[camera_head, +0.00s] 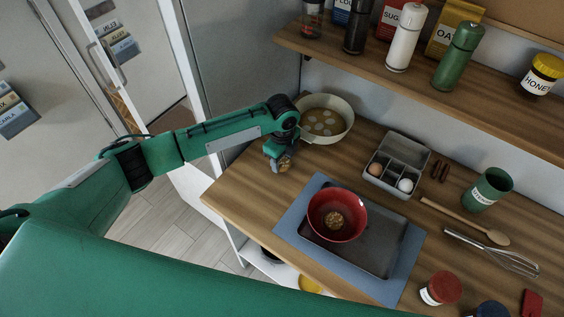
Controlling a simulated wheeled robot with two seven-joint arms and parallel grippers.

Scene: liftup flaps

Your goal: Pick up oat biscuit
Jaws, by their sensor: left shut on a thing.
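My left gripper (283,163) is above the left part of the wooden counter, just below and left of the cream pot. It is shut on a small brown, rough-looking oat biscuit (286,164), partly hidden by the fingers. Another brown biscuit-like piece (333,220) lies inside the red bowl (350,232). The bowl stands on a dark tray, apart from my gripper. My right gripper is not in view.
The cream pot (342,133) is close behind my left gripper. An egg box (410,156), green cup (487,189), wooden spoon (465,222) and whisk (490,252) lie to the right. The dark tray (392,240) sits on a blue mat (292,222). A shelf (420,75) overhangs the back.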

